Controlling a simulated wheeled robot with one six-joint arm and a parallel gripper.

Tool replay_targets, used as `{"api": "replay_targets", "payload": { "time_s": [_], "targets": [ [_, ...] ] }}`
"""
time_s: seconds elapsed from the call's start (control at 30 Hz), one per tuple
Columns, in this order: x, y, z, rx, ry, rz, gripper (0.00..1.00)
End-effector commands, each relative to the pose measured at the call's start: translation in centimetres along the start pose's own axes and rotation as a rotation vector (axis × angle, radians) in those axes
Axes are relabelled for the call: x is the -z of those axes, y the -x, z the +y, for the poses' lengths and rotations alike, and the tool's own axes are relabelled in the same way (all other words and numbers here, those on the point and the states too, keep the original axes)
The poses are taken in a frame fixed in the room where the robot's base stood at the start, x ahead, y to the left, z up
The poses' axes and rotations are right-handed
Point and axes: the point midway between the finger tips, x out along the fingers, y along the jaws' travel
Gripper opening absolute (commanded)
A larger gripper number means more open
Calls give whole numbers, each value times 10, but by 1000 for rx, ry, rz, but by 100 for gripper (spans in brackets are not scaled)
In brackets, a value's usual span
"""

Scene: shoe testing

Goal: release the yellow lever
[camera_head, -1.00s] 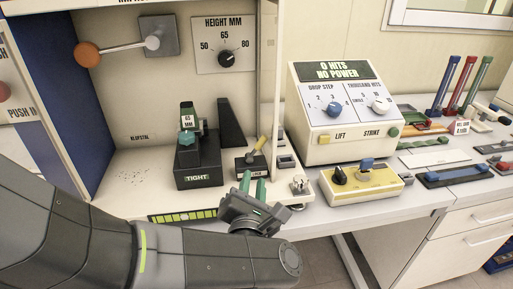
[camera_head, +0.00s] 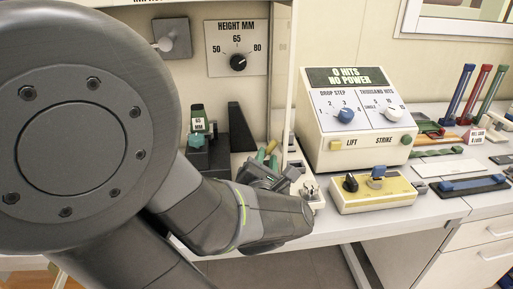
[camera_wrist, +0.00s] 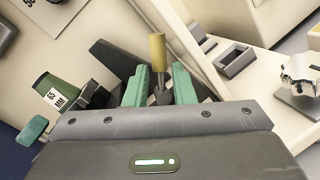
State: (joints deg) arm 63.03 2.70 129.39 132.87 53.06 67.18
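The yellow lever (camera_wrist: 158,50) stands up in the wrist view, its lower stem between the two green fingers of my gripper (camera_wrist: 159,78). The gripper is open, with a finger on each side of the lever; the gaps are narrow and I cannot tell whether either finger touches it. In the head view the lever's yellow tip (camera_head: 271,147) shows just behind the green fingers of my gripper (camera_head: 267,160). The lever's dark base is mostly hidden by the gripper.
A black block with a green "65 MM" part (camera_head: 197,126) stands left of the gripper, beside a dark wedge (camera_head: 241,128). A cabinet post (camera_head: 280,75) rises close by. A yellow control box (camera_head: 372,190) and a white console (camera_head: 358,118) stand to the right.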

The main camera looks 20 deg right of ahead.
Motion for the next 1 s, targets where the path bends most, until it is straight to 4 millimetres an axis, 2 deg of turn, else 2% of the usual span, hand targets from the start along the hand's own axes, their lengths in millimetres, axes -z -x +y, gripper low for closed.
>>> {"api": "replay_targets", "payload": {
  "time_s": [0.1, 0.3, 0.63, 0.77, 1.0],
  "targets": [
    [1, -17, 0, -2, 0, 3, 23],
    [1, -32, 0, -1, 0, 1, 23],
    [0, -35, 0, 0, 0, 1, 23],
    [0, -35, 0, 0, 0, 1, 0],
    [0, -35, 0, 0, 3, 0, 0]
  ]
}}
